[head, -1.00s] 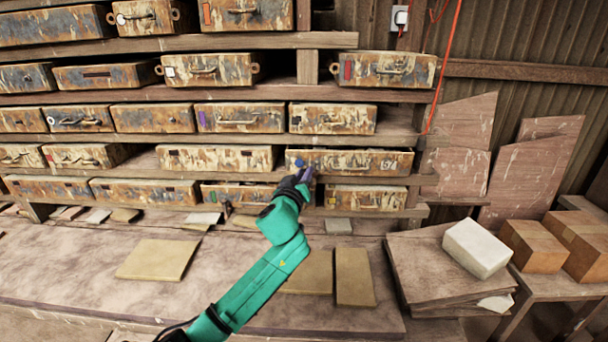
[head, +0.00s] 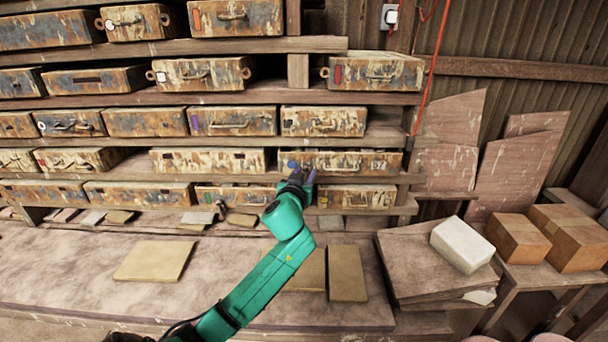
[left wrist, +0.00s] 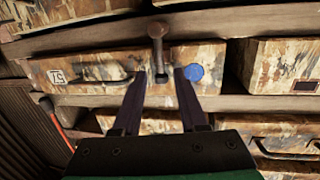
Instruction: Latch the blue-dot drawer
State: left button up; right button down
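The blue-dot drawer (head: 372,164) sits in the shelf's second row from the bottom, at the right end. In the left wrist view its blue dot (left wrist: 195,73) is just right of my fingers, and its handle and number label (left wrist: 66,75) are to the left. A brown metal latch lever with a round knob (left wrist: 157,31) sits between the fingertips, in line with a dark fitting on the drawer front. My left gripper (head: 300,172), also in the wrist view (left wrist: 160,76), is open, one finger each side of the lever; contact cannot be told. My right gripper is out of view.
Other worn drawers fill the shelf around it, including one directly below (head: 357,198). A workbench (head: 90,265) with flat tiles (head: 155,261) lies under my arm. A white block (head: 462,245) and cardboard boxes (head: 517,240) stand at right. A red cable (head: 436,70) hangs at upper right.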

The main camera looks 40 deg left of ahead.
pick_arm(q)
jog(key=b+v, duration=0.4)
jog(key=v, duration=1)
jog(key=shift+s, duration=0.3)
